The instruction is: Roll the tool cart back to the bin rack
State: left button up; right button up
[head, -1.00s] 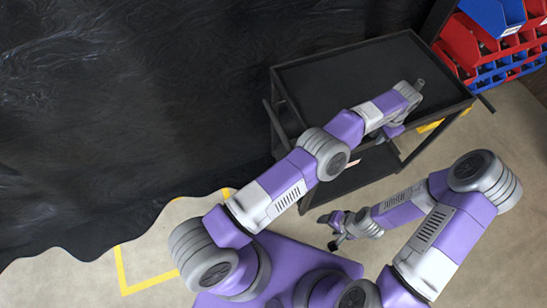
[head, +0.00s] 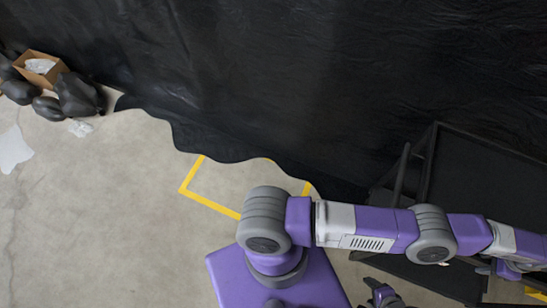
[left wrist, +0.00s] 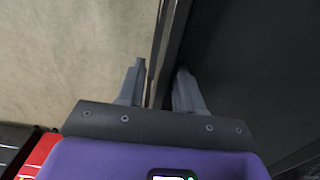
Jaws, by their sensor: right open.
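The black tool cart (head: 480,180) stands at the right of the head view, cut off by the frame edge and partly behind my left arm. A bar handle (head: 401,170) shows at its near left side. My left gripper (left wrist: 159,85) shows in the left wrist view, with a finger on each side of a dark cart edge (left wrist: 162,40); whether the fingers press on it I cannot tell. In the head view the left arm reaches to the right edge over the cart. My right gripper (head: 372,284) is open at the bottom, low beside the cart, partly cut off.
A wavy-edged black sheet (head: 290,70) fills the top. Black bags (head: 78,95) and a cardboard box (head: 42,68) are at far left. A red bin (left wrist: 40,152) shows in the left wrist view.

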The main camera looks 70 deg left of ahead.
pick_arm(q)
jog(key=shift+a+f, duration=0.35)
jog(key=shift+f, duration=0.3)
jog(key=r+p, duration=0.3)
jog(key=r, duration=0.1)
jog(key=r+p, duration=0.3)
jog(key=r, duration=0.1)
jog(key=shift+w+d+r+p, duration=0.1)
jog(key=shift+d+r+p, duration=0.1)
jog(key=shift+p, duration=0.2)
jog(key=shift+f, duration=0.1)
